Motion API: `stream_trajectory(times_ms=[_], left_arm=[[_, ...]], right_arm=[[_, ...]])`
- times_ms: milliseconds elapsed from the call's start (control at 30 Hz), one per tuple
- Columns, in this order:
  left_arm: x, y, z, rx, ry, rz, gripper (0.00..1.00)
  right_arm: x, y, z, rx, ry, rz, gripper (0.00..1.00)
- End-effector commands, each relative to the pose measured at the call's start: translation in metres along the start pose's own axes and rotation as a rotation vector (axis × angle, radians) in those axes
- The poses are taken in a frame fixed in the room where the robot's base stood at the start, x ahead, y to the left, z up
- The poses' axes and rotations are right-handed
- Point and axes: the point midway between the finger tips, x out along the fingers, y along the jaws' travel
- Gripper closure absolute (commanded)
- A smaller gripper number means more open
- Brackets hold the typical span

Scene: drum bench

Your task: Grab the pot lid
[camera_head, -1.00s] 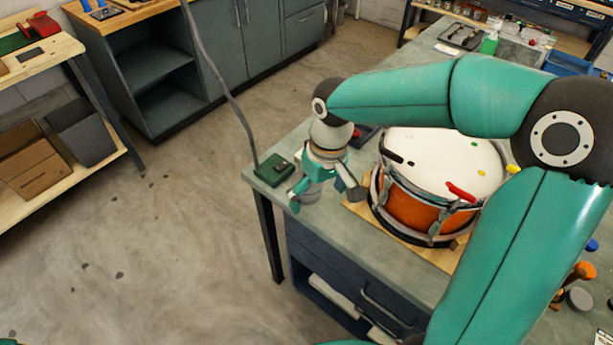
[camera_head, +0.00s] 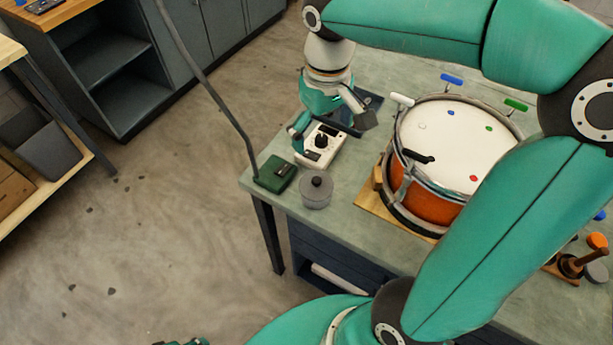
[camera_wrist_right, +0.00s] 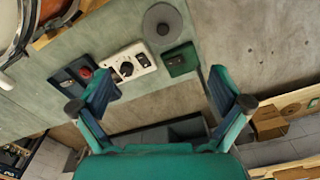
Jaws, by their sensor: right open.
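The lid also shows from above in the right wrist view (camera_wrist_right: 162,23), at the top. My right gripper (camera_head: 331,127) is open and empty, beyond the pot in the head view, over a white box with a black dial. It is apart from the lid. In the wrist view its spread fingers (camera_wrist_right: 160,98) have nothing between them. A teal and dark piece at the bottom edge may be my left gripper (camera_head: 185,342), mostly cut off.
A green box (camera_head: 276,173) sits left of the pot. An orange drum (camera_head: 408,192) on a wooden board stands to the right. A dark pole rises at the left.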

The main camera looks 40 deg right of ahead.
Motion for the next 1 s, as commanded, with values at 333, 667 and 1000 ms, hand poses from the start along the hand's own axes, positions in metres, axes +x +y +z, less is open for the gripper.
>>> stream_trajectory(times_ms=[333,667,1000], left_arm=[[0.002,-0.001,0.001,0.0,-0.001,0.0,0.6],[0.002,-0.001,0.0,0.0,-0.001,0.0,0.6],[-0.004,0.001,0.0,0.0,-0.001,0.0,0.6]], right_arm=[[0.071,-0.006,-0.004,-0.019,-0.008,0.0,0.0],[0.108,-0.007,-0.006,-0.022,-0.002,0.0,0.0],[0.147,-0.009,-0.009,-0.023,-0.006,-0.001,0.0]])
